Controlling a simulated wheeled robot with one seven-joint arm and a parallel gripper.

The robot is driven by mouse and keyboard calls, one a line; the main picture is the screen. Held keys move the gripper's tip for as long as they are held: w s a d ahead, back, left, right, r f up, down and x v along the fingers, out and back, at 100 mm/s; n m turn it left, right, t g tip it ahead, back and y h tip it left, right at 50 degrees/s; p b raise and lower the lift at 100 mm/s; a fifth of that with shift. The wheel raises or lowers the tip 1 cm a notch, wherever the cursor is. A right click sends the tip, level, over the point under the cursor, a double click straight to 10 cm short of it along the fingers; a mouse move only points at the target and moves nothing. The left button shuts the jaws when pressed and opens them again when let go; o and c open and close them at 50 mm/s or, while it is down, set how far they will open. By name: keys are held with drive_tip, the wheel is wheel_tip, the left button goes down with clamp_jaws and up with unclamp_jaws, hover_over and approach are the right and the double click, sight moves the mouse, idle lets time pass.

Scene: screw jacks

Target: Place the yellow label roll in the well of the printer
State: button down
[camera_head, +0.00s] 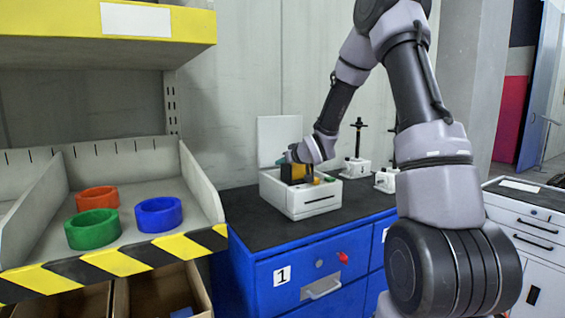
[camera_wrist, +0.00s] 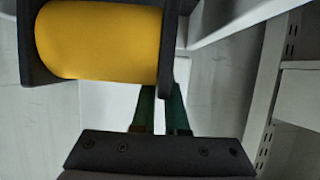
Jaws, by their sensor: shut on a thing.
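The yellow label roll (camera_head: 297,172), with dark side plates, is at the top opening of the white printer (camera_head: 316,203). It fills the upper left of the wrist view (camera_wrist: 98,42). My gripper (camera_head: 287,158) reaches over the printer from behind the roll. Its green fingers, in the wrist view (camera_wrist: 161,98), are closed on the roll's dark side plate. The printer's lid (camera_head: 278,138) stands open at the back. The roll hides much of the well, so I cannot tell whether it touches the bottom.
The printer stands on a blue cabinet (camera_head: 308,278) with a dark top. Screw jacks (camera_head: 356,166) stand to its right. At left, a shelf tray holds an orange ring (camera_head: 98,190), a green ring (camera_head: 92,241) and a blue ring (camera_head: 158,226).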

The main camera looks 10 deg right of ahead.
drive_tip(key=shift+f, duration=0.45)
drive_tip(key=c, duration=0.9)
unclamp_jaws()
drive_tip(key=shift+c, duration=0.2)
